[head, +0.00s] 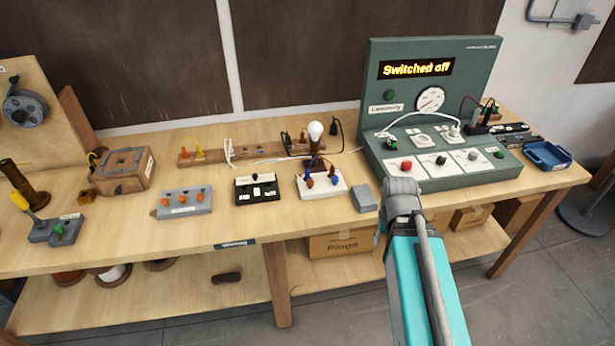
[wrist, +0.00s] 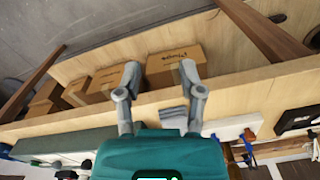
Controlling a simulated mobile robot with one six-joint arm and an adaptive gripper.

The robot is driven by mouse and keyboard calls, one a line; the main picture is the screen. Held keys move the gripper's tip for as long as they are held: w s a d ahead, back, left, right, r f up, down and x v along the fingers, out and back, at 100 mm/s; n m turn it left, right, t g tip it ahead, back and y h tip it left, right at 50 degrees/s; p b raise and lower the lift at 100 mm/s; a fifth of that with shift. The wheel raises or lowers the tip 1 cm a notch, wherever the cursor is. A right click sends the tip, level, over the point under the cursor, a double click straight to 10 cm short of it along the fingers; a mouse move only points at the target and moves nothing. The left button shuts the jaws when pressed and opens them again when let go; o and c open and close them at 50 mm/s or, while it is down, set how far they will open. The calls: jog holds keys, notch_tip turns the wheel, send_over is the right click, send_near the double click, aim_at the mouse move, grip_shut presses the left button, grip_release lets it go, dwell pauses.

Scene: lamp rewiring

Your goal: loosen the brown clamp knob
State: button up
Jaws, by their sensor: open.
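The brown clamp knob (head: 310,183) stands on the front left of the lamp's white base (head: 322,194), on the bench. In the head view my arm covers the fingers, to the right of the lamp base.
A grey block (head: 365,198) lies between the lamp base and my arm. The green console (head: 440,178), reading "Switched off", stands at right. A black switch box (head: 257,189) and a grey box with orange knobs (head: 184,202) stand left. Cardboard boxes (head: 340,244) sit on the lower shelf.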

jog(key=shift+d, duration=0.1)
dwell(0.3)
notch_tip(320, 180, up, 10)
jog(key=m+p, duration=1)
jog(key=m, duration=0.5)
send_over(310, 181)
jog(key=shift+f, duration=0.1)
notch_tip(310, 181, down, 14)
jog(key=b, duration=1.3)
jog(key=shift+r+b, duration=0.25)
jog(key=shift+b, duration=0.15)
